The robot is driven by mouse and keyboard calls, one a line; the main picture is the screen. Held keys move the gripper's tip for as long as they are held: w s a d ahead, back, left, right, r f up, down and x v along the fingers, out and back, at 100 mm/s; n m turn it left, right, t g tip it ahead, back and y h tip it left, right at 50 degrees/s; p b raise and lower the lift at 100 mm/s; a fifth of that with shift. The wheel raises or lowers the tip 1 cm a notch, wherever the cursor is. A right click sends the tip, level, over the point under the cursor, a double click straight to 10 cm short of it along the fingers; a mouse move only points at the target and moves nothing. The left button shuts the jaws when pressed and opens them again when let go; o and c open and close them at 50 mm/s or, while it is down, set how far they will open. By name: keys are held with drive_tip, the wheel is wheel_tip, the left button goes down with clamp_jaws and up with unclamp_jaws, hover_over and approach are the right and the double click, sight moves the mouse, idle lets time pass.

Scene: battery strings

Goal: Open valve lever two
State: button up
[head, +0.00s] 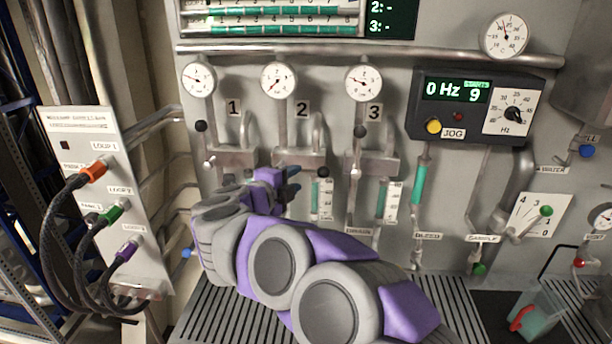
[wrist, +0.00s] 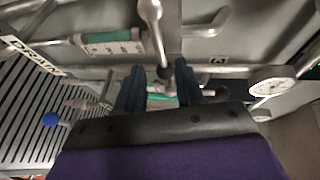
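The lever station marked 2 (head: 302,110) is in the middle of the row in the head view. Its lever is largely hidden behind my gripper (head: 293,180); a dark knob (head: 323,172) shows just right of the fingertips, and I cannot tell if it is lever two's. In the wrist view my gripper (wrist: 160,88) has its two dark blue fingers spread apart. A metal lever rod (wrist: 155,35) comes down from the top, and its dark end (wrist: 165,72) lies between the fingers. I cannot tell if they touch it.
Lever one's black knob (head: 200,126) and lever three's black knob (head: 360,131) point up on either side. Gauges line the panel above. A pump control box (head: 478,105) is at right. A cabled socket panel (head: 85,190) stands at left. A slatted grate (head: 225,315) lies below.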

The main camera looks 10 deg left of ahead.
sight(307, 172)
drive_tip(key=b+x, duration=0.1)
drive_tip(key=x, duration=0.6)
drive_tip(key=shift+w, duration=0.15)
drive_tip(key=shift+f, duration=0.1)
clamp_jaws()
idle(0.3)
